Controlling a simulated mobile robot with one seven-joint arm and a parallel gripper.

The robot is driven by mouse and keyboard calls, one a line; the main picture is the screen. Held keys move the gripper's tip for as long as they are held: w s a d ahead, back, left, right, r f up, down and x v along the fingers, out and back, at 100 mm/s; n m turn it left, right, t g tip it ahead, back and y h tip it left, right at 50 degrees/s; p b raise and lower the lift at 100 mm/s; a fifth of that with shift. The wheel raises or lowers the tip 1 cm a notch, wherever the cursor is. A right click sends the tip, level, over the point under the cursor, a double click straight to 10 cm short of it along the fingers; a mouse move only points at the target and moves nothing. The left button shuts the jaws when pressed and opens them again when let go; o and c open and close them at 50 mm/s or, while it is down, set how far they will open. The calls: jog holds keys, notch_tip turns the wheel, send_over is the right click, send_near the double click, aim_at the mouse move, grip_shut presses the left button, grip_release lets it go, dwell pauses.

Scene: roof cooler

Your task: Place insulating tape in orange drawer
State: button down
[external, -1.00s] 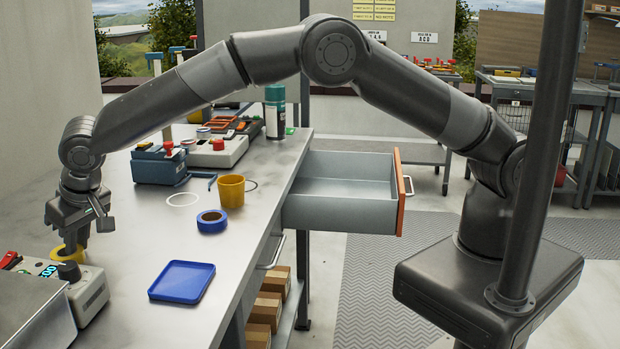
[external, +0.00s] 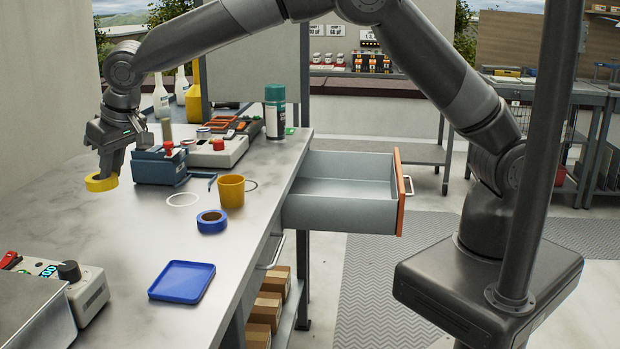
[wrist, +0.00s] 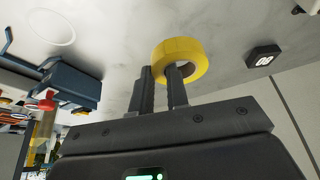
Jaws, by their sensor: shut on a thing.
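A yellow roll of tape (external: 101,182) is held by my gripper (external: 108,170) above the left part of the bench. In the wrist view the yellow roll (wrist: 184,59) has one finger of my gripper (wrist: 162,85) through its hole and the other outside, so the jaws are shut on its ring wall. A blue roll of tape (external: 212,221) lies flat on the bench. The drawer (external: 345,215) with an orange front (external: 400,192) is pulled out at the bench's right side. Its visible interior is empty.
A yellow cup (external: 231,191), a blue tray (external: 182,281) and a white ring (external: 183,199) are on the bench (external: 130,250). A blue device (external: 160,168) stands close to my gripper. A spray can (external: 275,112) stands at the back.

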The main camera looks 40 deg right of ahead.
jog(key=shift+w+d+r, duration=0.2)
jog(key=shift+d+r, duration=0.05)
jog(key=shift+d, duration=0.15)
jog(key=shift+r, duration=0.1)
